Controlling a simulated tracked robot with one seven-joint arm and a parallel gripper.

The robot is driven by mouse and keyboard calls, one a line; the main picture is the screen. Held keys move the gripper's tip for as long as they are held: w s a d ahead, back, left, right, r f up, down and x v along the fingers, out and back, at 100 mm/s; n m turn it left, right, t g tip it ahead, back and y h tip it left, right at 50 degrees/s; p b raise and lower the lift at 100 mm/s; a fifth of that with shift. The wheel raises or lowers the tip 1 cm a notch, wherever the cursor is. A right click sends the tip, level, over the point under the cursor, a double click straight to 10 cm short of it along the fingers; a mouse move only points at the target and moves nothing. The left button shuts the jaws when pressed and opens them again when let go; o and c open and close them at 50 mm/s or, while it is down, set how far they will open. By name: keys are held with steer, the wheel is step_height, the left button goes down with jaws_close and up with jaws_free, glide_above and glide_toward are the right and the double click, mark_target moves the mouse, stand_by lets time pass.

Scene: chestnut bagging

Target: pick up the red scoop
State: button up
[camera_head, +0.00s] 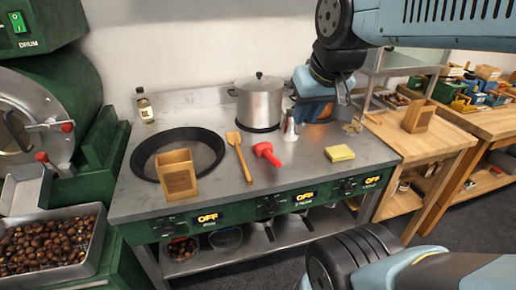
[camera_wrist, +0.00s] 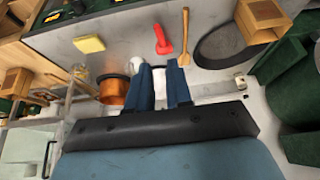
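The red scoop (camera_head: 266,152) lies on the grey steel worktop, between the wooden spatula and the yellow sponge. It also shows in the wrist view (camera_wrist: 162,42), beyond my fingertips and apart from them. My gripper (camera_wrist: 161,64) has two blue fingers with a gap between them and nothing held in it. In the head view my arm comes in from the upper right, and its end hangs over the back right of the worktop. The fingertips are hard to make out there.
A wooden spatula (camera_head: 239,152), yellow sponge (camera_head: 340,153), white-topped bottle (camera_head: 289,130), dark pan (camera_head: 205,148) with a wooden box (camera_head: 177,176) at it, and lidded steel pot (camera_head: 259,104) surround the scoop. A copper pot (camera_wrist: 113,92) is near my fingers. The worktop's front is mostly clear.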

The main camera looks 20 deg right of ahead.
steer(key=o, duration=0.6)
steer(key=w+f+g, duration=0.1)
steer(key=w, duration=0.3)
steer(key=w+f, duration=0.1)
steer(key=w, duration=0.2)
steer(key=w+f+g, duration=0.1)
steer(key=w+f, duration=0.1)
steer(key=w, duration=0.2)
steer(key=shift+w+d+g+y, duration=0.3)
steer(key=shift+y, duration=0.1)
steer(key=g, duration=0.3)
glide_toward(269, 153)
steer(key=shift+n+h, duration=0.3)
steer(key=shift+h, duration=0.1)
steer(key=shift+s+a+f, duration=0.1)
steer(key=shift+a+f, duration=0.05)
steer(key=shift+f, duration=2.6)
steer(key=shift+s+a+f, duration=0.1)
steer(key=shift+a+f, duration=0.05)
steer(key=shift+f, duration=2.65)
